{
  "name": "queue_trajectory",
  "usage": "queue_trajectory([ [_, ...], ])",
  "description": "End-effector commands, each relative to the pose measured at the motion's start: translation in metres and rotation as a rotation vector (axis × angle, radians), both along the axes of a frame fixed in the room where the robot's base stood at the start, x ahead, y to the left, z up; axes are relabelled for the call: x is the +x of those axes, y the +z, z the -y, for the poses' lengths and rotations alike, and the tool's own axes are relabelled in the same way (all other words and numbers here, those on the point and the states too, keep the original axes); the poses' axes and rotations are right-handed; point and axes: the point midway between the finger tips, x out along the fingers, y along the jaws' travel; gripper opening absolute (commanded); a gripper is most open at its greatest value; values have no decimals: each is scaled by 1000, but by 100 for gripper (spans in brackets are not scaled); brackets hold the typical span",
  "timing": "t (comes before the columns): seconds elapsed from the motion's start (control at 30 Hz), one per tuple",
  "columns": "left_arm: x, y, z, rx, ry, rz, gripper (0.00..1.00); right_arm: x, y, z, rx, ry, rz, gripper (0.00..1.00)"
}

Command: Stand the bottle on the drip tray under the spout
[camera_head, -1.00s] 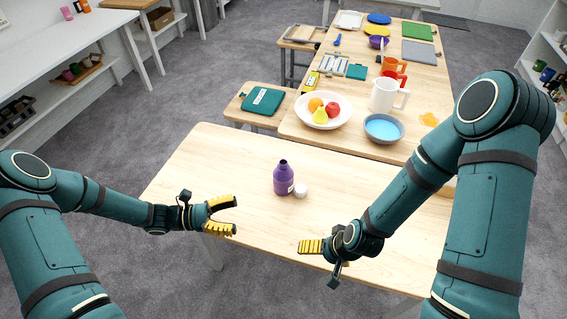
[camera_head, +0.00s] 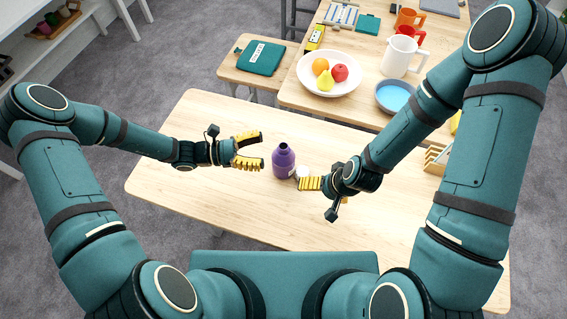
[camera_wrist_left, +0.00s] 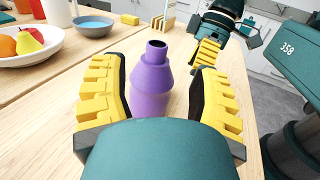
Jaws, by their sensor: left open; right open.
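A purple bottle (camera_head: 284,162) with a dark open neck stands upright on the near wooden table. In the left wrist view the bottle (camera_wrist_left: 152,85) shows between and beyond the two yellow fingers; contact cannot be told. My right gripper (camera_head: 328,191) is open and empty, to the right of the bottle and cap. No drip tray or spout is in view.
Behind stands a second table with a white fruit bowl (camera_head: 329,87), a blue-grey bowl (camera_head: 396,97), a white pitcher (camera_head: 398,57) and orange and red mugs. A wooden rack (camera_head: 436,159) is at the right. The near table's left part is clear.

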Motion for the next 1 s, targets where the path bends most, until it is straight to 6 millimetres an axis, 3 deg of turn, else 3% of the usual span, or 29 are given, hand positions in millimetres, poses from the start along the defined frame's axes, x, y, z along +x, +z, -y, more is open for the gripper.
queue_trajectory([
  [0.27, 2, 0, 21, 0, -1, 1, 62, 0, -2, 0, 0, 0, 1, 100],
  [0.6, 8, 2, 64, 0, -2, 0, 62, 0, -7, 0, -1, 0, 0, 100],
  [0.9, 8, 2, 68, 1, 0, 0, 62, 0, -7, 0, -1, 0, 1, 100],
  [0.93, 8, 2, 68, 1, 0, 0, 57, 0, -7, 0, -1, 0, 1, 100],
  [1.0, 8, 2, 68, 1, 0, 0, 32, 0, -7, 0, -1, 0, 1, 100],
])
